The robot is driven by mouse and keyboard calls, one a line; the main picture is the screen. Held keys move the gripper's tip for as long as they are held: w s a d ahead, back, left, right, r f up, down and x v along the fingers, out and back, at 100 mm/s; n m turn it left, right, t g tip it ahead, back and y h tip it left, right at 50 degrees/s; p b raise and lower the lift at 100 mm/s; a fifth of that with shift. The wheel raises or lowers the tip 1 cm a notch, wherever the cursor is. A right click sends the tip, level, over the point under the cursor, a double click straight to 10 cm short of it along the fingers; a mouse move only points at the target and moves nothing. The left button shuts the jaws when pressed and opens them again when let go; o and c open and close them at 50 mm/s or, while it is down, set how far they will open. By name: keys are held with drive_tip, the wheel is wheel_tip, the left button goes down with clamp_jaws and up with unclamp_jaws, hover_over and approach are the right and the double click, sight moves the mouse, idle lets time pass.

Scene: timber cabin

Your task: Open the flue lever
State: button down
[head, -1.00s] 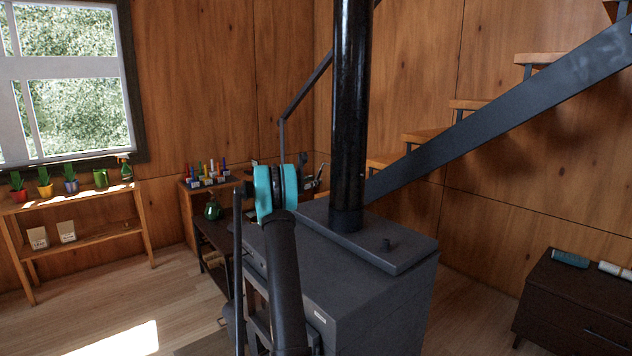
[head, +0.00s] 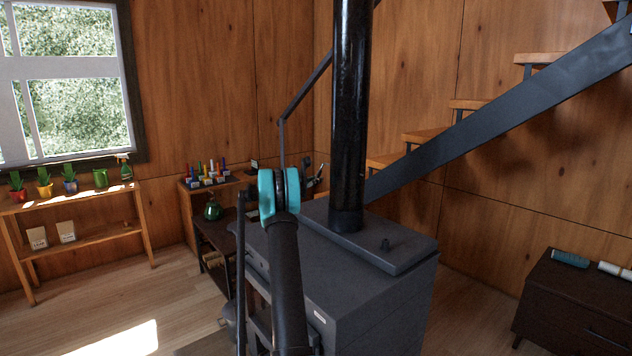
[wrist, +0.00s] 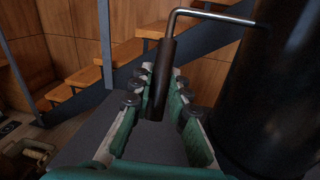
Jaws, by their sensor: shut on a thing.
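The flue lever (wrist: 163,65) is a bent silver rod with a dark cylindrical grip, in the upper middle of the wrist view. Its rod runs right to the black flue pipe (wrist: 265,100), and the grip hangs down between my fingers. My gripper (wrist: 160,85), with green-edged fingers, is shut on the dark grip, one finger on each side. In the head view the flue pipe (head: 349,110) rises from the dark stove (head: 350,285). There my arm's teal joint hides most of the gripper, and I cannot make out the lever.
A dark staircase (head: 500,110) with wooden treads climbs to the right behind the pipe. A wooden shelf (head: 85,240) with potted plants stands under the window. A dark cabinet (head: 575,310) stands at the right. Open floor (head: 180,290) lies left of the stove.

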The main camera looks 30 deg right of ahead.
idle(0.3)
drive_tip(key=shift+w+d+f+n+t+h, duration=0.1)
drive_tip(key=shift+d+f+n+t+h, duration=0.2)
drive_tip(key=shift+d+h, duration=0.55)
drive_tip(key=shift+d+f+n+t+h, duration=0.15)
drive_tip(key=shift+d+t+h, duration=0.35)
drive_tip(key=shift+h, duration=0.5)
drive_tip(key=shift+w+d+f+n+t+h, duration=0.1)
drive_tip(key=shift+d+n+t+h, duration=0.2)
drive_tip(key=shift+d+h, duration=0.55)
drive_tip(key=c, duration=1.4)
unclamp_jaws()
drive_tip(key=shift+c, duration=0.2)
drive_tip(key=v, duration=0.7)
drive_tip(key=shift+a+f, duration=0.15)
drive_tip(key=shift+a, duration=0.1)
drive_tip(key=shift+s, duration=0.1)
